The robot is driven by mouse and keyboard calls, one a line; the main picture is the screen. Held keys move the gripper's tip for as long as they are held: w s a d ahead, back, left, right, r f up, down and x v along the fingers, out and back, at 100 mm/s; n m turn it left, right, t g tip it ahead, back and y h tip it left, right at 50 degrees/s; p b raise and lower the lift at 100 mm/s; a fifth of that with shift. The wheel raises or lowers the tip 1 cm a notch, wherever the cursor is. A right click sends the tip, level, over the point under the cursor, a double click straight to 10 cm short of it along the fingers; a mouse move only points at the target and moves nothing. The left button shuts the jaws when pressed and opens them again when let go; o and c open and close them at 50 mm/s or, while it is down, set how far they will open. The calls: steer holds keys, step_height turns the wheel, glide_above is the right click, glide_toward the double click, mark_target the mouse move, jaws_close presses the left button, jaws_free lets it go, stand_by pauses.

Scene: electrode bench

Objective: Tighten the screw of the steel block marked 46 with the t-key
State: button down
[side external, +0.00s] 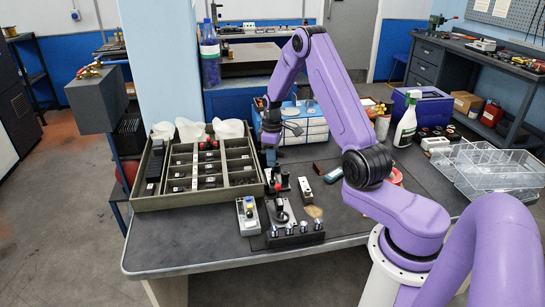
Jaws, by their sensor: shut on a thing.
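My gripper (271,150) points down above the bench, just behind a group of small fixtures. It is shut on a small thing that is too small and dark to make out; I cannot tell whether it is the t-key. A small light metal block (305,188) with a dark top stands in front and to the right of my gripper. No number is readable on any block, so I cannot tell which is marked 46. The contact between the held thing and what lies below it is hidden.
A compartment tray (137,203) of small parts lies left. In front are a grey block with coloured knobs (248,214) and a black rack of silver knobs (294,235). A spray bottle (406,122) and clear bins (490,166) stand right. The front left bench top (180,245) is clear.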

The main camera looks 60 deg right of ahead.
steer(key=shift+f, duration=0.75)
steer(key=c, duration=1.5)
jaws_free()
jaws_close()
